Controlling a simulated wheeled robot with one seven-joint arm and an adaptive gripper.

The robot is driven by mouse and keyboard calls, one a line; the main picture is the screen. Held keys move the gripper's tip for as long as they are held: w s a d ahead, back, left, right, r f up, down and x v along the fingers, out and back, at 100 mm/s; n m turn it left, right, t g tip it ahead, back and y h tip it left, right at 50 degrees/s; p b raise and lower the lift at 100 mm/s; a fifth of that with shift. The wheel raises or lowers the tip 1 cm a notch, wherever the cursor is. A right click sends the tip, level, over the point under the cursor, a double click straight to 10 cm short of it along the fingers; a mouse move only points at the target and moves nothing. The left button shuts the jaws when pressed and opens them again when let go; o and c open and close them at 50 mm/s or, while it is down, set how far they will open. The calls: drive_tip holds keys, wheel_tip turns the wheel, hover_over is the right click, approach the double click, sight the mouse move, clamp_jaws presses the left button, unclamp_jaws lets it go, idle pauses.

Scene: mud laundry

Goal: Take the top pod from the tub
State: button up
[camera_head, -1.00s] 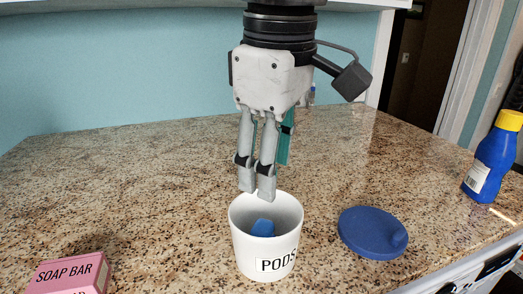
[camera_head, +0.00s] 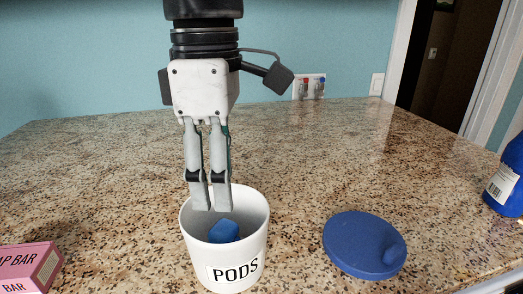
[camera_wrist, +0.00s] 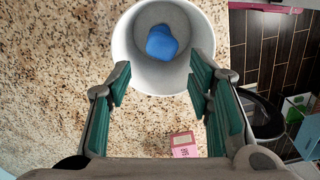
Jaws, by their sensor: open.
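The white tub (camera_head: 190,245) marked PODS stands upright and uncovered on the counter. A blue pod (camera_head: 223,231) lies inside it; no other pod can be made out. My gripper (camera_head: 211,209) points down, with its fingertips overlapping the back part of the tub's opening in the head view. How far they are above or below the rim is unclear. In the wrist view my gripper (camera_wrist: 160,80) is open and empty, its two fingers apart. The tub (camera_wrist: 122,45) is at the top, and the pod (camera_wrist: 162,42) lies beyond the gap between the fingertips.
A round blue lid (camera_head: 362,243) lies on the counter right of the tub. A pink soap bar box (camera_head: 30,268) is at the front left; it also shows in the wrist view (camera_wrist: 183,144). A blue bottle (camera_head: 506,180) stands at the far right. The counter behind is clear.

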sight(223, 227)
wheel_tip(223, 227, down, 8)
drive_tip(key=shift+s+f, duration=0.1)
drive_tip(key=shift+s, duration=0.05)
idle(0.4)
drive_tip(key=shift+c, duration=0.4)
drive_tip(key=c, duration=0.6)
